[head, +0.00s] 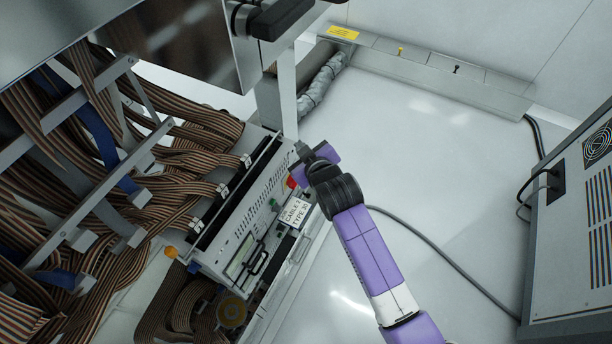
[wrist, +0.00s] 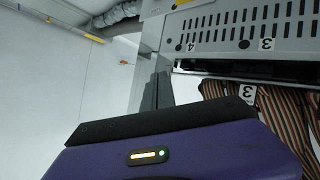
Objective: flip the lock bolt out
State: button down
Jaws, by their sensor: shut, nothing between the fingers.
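My gripper (head: 303,150) is at the upper end of the white cable module (head: 243,205) in the head view, beside a pale upright post (head: 288,95). In the wrist view its dark fingers (wrist: 158,90) are together and empty, in front of the post's edge and left of a perforated panel (wrist: 245,28). A red part (head: 291,182) shows on the module just below the gripper. I cannot make out the lock bolt for certain in either view; it may be hidden behind my gripper or too small to tell.
Bundles of brown ribbon cable (head: 150,170) fill the left side. A grey cabinet (head: 575,230) stands at right. The pale floor (head: 430,170) between is clear except for a dark cable (head: 440,255).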

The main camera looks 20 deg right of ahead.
notch_tip(320, 180, down, 10)
jog(key=s+d+n+g+h, duration=0.1)
jog(key=s+d+n+g, duration=0.1)
jog(key=g, duration=0.2)
jog(key=shift+g, duration=0.4)
jog(key=b+x, duration=0.5)
jog(key=x, duration=0.5)
jog(key=shift+b, duration=0.3)
jog(key=shift+r, duration=0.15)
